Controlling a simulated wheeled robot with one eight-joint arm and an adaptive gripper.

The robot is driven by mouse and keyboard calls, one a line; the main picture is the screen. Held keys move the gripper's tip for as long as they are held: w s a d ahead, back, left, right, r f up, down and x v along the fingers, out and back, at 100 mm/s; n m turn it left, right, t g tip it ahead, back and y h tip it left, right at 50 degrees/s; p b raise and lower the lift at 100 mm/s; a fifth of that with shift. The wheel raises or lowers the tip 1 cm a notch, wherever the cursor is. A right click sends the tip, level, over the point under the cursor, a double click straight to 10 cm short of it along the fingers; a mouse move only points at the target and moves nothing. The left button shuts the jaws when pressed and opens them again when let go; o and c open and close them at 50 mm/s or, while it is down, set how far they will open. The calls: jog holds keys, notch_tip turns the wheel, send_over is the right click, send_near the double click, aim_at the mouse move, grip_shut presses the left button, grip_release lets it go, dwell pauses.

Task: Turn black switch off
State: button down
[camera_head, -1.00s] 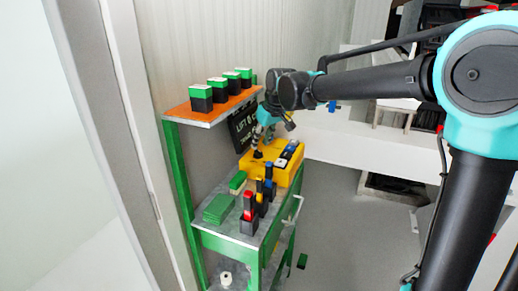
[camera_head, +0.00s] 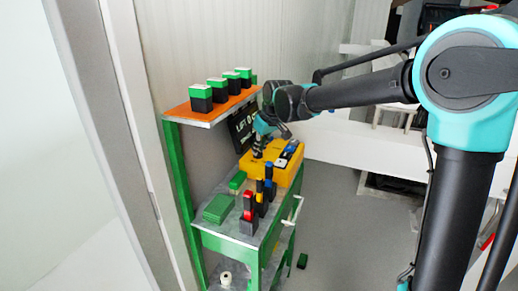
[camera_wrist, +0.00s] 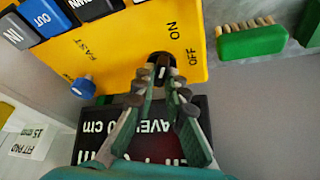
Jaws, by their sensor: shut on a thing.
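The black switch (camera_wrist: 160,64) is a round knob with a pale pointer mark, on the front of a yellow control box (camera_wrist: 120,60) in the wrist view. ON is printed on one side of it and OFF beside it to the right. My gripper (camera_wrist: 161,88) has its fingers on either side of the knob, shut on it, and the fingertips hide part of it. The pointer's exact direction is hard to read. In the head view my gripper (camera_head: 258,148) reaches down to the yellow box (camera_head: 284,174) on the green cart; the knob is hidden there.
A blue knob (camera_wrist: 84,88) and several push buttons sit on the box to the left. A black sign (camera_wrist: 150,125) lies below my fingers. A green brush (camera_wrist: 250,40) is at right. Red, yellow and blue-topped tools stand on the cart (camera_head: 215,234) in front of the box.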

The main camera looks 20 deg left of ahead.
jog(key=shift+m, duration=0.7)
jog(key=c, duration=1.6)
grip_release()
jog(key=shift+o, duration=0.2)
